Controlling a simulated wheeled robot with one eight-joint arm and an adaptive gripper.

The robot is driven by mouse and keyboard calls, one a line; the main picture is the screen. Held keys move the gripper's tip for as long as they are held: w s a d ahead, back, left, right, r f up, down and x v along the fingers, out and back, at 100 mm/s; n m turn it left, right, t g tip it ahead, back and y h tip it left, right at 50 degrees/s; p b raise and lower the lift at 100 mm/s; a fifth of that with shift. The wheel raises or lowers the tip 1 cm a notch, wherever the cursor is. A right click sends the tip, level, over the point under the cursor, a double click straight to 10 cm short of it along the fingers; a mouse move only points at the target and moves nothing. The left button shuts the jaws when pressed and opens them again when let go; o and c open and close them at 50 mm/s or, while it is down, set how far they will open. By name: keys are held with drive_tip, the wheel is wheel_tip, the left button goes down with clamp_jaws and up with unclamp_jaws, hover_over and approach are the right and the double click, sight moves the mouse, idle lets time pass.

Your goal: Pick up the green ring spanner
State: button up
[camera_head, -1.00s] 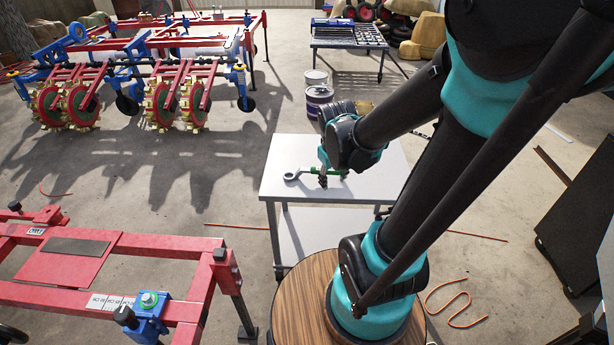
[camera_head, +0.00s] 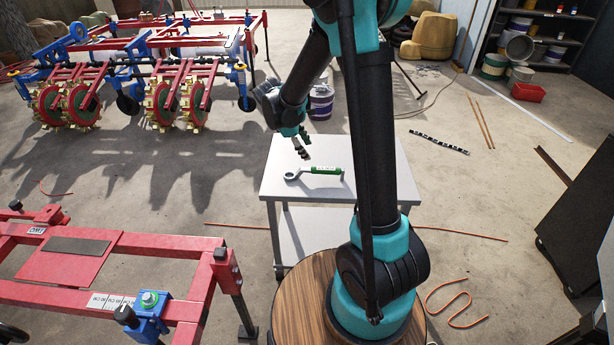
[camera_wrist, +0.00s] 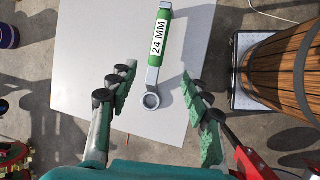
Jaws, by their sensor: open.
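The green ring spanner (camera_head: 326,170) lies on the white table (camera_head: 274,184), its ring end to the left in the head view. In the wrist view the spanner (camera_wrist: 161,47) has a green grip marked 24 MM, with its ring towards my gripper. My gripper (camera_head: 302,150) is open and empty, above the table and apart from the spanner. In the wrist view the fingers of my gripper (camera_wrist: 158,92) stand wide apart, with the ring between them in the picture. The spanner's other end is bent and in plain view.
A round wooden-topped barrel (camera_head: 296,300) stands at the table's near side. A red frame (camera_head: 110,250) is at the left, and a red and blue machine (camera_head: 150,75) is behind it. The tabletop around the spanner is clear.

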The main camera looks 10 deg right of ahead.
sight(320, 168)
drive_tip(key=x, duration=1)
drive_tip(key=shift+f, duration=0.15)
drive_tip(key=shift+w+x, duration=0.1)
drive_tip(key=shift+x, duration=1.25)
drive_tip(key=shift+w+x, duration=0.15)
drive_tip(key=shift+x, duration=1.15)
clamp_jaws()
